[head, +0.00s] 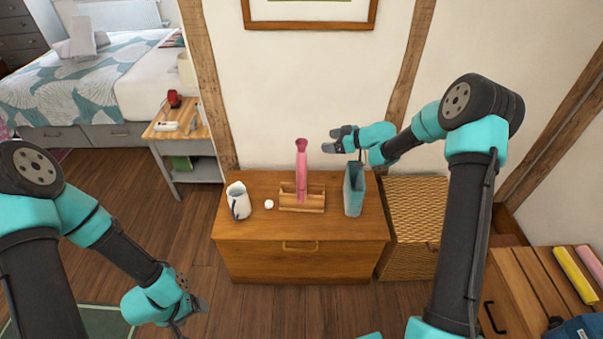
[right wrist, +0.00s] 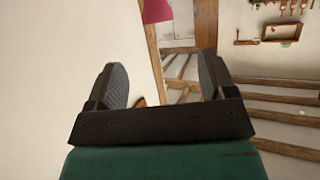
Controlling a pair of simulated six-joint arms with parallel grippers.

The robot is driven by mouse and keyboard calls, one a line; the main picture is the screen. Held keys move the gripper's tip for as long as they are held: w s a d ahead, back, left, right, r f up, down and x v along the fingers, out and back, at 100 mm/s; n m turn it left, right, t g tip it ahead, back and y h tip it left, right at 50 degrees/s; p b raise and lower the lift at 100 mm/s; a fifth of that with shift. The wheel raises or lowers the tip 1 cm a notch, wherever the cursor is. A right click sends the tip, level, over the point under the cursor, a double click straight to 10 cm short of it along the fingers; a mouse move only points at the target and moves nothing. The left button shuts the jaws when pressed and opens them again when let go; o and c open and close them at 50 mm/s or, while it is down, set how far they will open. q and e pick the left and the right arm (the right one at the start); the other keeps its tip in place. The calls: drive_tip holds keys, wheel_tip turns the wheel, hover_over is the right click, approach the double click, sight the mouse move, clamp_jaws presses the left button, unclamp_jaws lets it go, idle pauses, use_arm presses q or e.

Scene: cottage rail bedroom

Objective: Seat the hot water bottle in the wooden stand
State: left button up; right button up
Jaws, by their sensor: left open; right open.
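The pink hot water bottle (head: 301,165) stands upright, edge-on, on the chest. Its lower end is inside the wooden stand (head: 288,206), behind the stand's front side; whether it touches the bottom is hidden. My right gripper (head: 332,140) is open and empty, a little right of the bottle's flared top and apart from it. A pink piece, likely that top (right wrist: 157,10), shows at the upper edge of the right wrist view, beyond the open fingers. My left gripper (head: 192,306) is open and empty, low over the floor at the left, far from the stand.
The wooden chest (head: 260,252) also carries a white jug (head: 238,200), a small white ball-like thing (head: 269,204) and a teal container (head: 353,190) right of the stand, under my right gripper. A woven basket (head: 415,215) stands to the right. The chest's front strip is clear.

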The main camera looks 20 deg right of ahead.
approach(297, 143)
drive_tip(key=x, duration=0.3)
drive_tip(key=shift+s, duration=0.15)
drive_tip(key=shift+a+f, duration=0.1)
drive_tip(key=shift+x, duration=2.6)
clamp_jaws()
